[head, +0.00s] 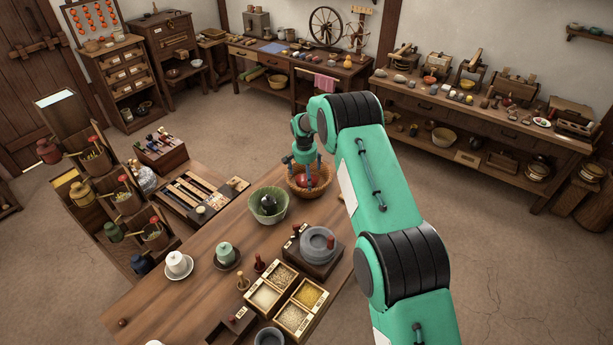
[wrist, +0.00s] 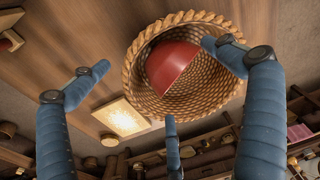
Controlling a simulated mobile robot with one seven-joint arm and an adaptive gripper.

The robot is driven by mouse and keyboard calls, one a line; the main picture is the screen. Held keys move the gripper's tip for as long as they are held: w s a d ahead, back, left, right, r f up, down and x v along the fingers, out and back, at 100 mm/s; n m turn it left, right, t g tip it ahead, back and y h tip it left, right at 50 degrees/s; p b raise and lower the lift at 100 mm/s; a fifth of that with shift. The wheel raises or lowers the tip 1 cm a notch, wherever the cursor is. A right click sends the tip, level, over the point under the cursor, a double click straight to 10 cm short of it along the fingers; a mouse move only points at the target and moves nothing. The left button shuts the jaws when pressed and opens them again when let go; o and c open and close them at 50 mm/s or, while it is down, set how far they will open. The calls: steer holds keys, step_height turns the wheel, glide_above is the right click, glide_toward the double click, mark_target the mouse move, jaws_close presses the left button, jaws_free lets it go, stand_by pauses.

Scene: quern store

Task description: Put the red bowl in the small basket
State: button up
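The small basket (head: 325,186) is woven tan wicker and stands at the far edge of the wooden table. It fills the upper middle of the wrist view (wrist: 220,100). The red bowl (wrist: 172,68) lies inside the basket, tilted against its wall. In the head view the red bowl (head: 304,181) shows partly behind my fingers. My gripper (head: 305,168) is directly above the basket, its blue fingers spread. In the wrist view my gripper (wrist: 160,75) is open. The right fingertip overlaps the basket rim close to the bowl; I cannot tell whether they touch.
A green ribbed bowl (head: 268,203) with something dark in it stands left of the basket. A grey quern (head: 318,243), grain boxes (head: 294,320) and two lidded cups are nearer. The wooden table (head: 190,315) has bare room at front left. A tool rack stands left.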

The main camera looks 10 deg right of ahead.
steer(key=shift+r, duration=0.65)
step_height(320, 180, up, 11)
steer(key=s+p, duration=0.1)
steer(key=shift+s+a+r, duration=0.2)
steer(key=shift+a, duration=0.15)
stand_by(0.5)
